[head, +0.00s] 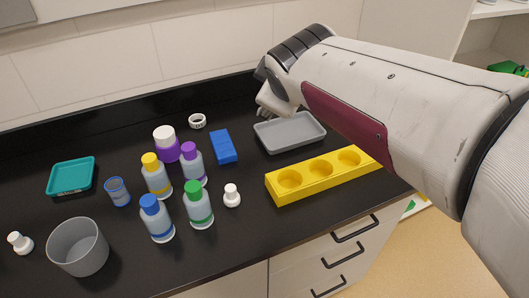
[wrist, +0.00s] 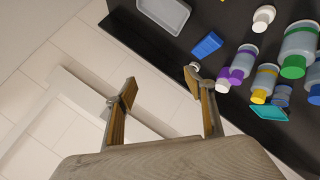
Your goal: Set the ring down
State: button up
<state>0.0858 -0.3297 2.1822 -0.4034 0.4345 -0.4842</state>
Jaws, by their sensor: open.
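The white ring (head: 198,121) lies flat on the black counter near its back edge, behind the blue block (head: 223,147). In the wrist view a small part of the ring (wrist: 195,66) shows beside the tip of the right finger, which partly covers it. My gripper (wrist: 160,78) is open, with nothing between its fingers. In the head view my gripper (head: 270,107) is mostly hidden by my arm, near the back of the counter, to the right of the ring and apart from it.
A grey tray (head: 290,133) and a yellow three-hole rack (head: 325,174) are on the right. Several capped bottles stand mid-counter, with a blue-grey cup (head: 117,191), teal tray (head: 71,177) and grey bin (head: 78,247) to the left. The back left counter is clear.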

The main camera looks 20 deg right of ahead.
jog(key=s+a+f+m+g+y, duration=0.1)
jog(key=s+a+f+m, duration=0.1)
jog(key=s, duration=0.5)
jog(key=s+a+f+m+g+y, duration=0.1)
jog(key=s+a+f+m, duration=0.2)
jog(key=s+f, duration=0.2)
jog(key=s+a+f+m+g+y, duration=0.1)
jog(key=s+a+f+m+g, duration=0.1)
jog(key=s, duration=0.7)
jog(key=shift+s+a+f+m, duration=0.4)
jog(key=shift+a+f, duration=0.2)
jog(key=shift+f, duration=0.15)
jog(key=shift+o, duration=0.4)
jog(key=shift+w, duration=0.15)
